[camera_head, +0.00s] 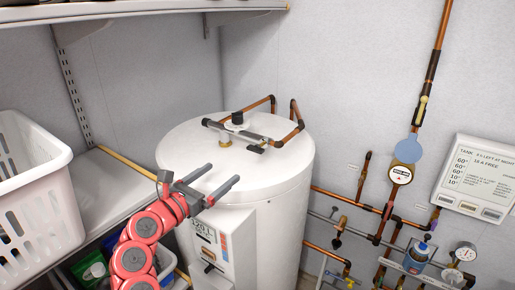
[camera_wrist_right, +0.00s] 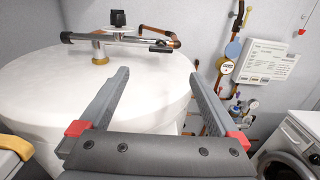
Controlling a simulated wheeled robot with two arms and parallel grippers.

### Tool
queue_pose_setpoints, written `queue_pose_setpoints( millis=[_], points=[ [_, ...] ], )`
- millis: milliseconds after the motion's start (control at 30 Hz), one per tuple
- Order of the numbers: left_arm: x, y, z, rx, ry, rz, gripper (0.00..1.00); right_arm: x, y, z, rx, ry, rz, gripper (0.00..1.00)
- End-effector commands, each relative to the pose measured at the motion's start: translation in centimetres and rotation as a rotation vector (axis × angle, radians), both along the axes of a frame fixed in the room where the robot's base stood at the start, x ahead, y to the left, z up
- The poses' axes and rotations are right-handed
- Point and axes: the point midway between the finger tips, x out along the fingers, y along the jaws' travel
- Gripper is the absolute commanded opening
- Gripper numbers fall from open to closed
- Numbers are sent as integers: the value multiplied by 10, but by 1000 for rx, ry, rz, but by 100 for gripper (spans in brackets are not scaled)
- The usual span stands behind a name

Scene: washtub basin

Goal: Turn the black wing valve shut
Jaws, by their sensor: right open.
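A white tank (camera_head: 240,170) has a grey and copper pipe assembly on its top. A black winged knob (camera_head: 238,117) stands upright on that assembly; it also shows in the right wrist view (camera_wrist_right: 117,18). A smaller black lever-like part (camera_head: 256,148) sits at the pipe's near right end and shows in the wrist view (camera_wrist_right: 160,47). I cannot tell for certain which is the wing valve. My right gripper (camera_head: 221,174) is open and empty, over the near left side of the tank top, apart from both parts. My left gripper is out of view.
A white laundry basket (camera_head: 35,190) stands on the left shelf. Another shelf (camera_head: 110,12) hangs above. Copper pipes with gauges (camera_head: 400,174) and a display panel (camera_head: 480,180) are on the right wall. The tank top between my gripper and the pipes is clear.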

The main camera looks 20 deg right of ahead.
Motion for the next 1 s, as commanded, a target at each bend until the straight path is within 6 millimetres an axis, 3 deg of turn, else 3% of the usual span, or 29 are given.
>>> queue_pose_setpoints(
  millis=[100,267,700,1000],
  points=[
    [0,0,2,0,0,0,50,-1,-5,-1,-1,19,-17,98],
    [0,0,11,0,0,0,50,15,-27,1,-1,17,-19,98],
    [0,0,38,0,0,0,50,79,-108,2,0,16,-18,98],
    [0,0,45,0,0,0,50,102,-135,-1,0,15,-13,98]
  ],
)
